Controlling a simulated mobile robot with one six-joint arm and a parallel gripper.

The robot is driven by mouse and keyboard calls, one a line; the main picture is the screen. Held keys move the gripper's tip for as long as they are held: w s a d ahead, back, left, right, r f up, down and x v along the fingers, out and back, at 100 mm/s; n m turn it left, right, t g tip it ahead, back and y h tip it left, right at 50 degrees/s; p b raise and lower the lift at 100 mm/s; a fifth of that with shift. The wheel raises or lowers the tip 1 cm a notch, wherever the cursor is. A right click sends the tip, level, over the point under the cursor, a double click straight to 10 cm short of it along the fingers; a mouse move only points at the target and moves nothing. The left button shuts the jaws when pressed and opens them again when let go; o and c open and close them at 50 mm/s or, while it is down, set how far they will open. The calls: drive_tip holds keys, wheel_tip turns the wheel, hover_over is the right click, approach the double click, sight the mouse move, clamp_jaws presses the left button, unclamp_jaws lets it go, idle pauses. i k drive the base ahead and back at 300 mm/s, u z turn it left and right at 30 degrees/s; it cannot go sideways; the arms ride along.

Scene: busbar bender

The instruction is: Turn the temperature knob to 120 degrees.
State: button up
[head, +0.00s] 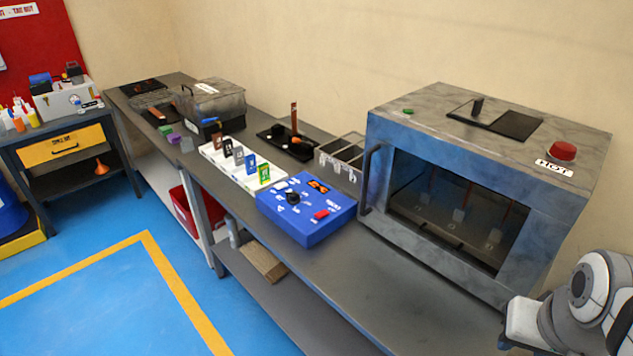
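A blue control box (312,232) sits on the bench at the middle of the head view, left of the oven. A black knob (293,198) stands on its top face. Small white markings lie around the knob, too small to read, so I cannot tell its setting. An orange-lit display (318,186) and a red switch (321,214) are on the same face. My arm shows at the lower right, in front of the oven's right end and well apart from the box. My gripper's fingers are not visible.
A grey oven (400,135) with a red "HOT" lamp (562,151) stands right of the box. The bench front (360,290) is clear, with open blue floor (110,320).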

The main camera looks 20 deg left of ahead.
sight(293, 196)
drive_tip(key=u, duration=0.15)
drive_tip(key=k, duration=0.35)
drive_tip(key=z, duration=1.5)
drive_tip(key=k, duration=1.3)
drive_tip(key=u, duration=1.65)
drive_tip(key=i, duration=1.65)
drive_tip(key=u, duration=0.05)
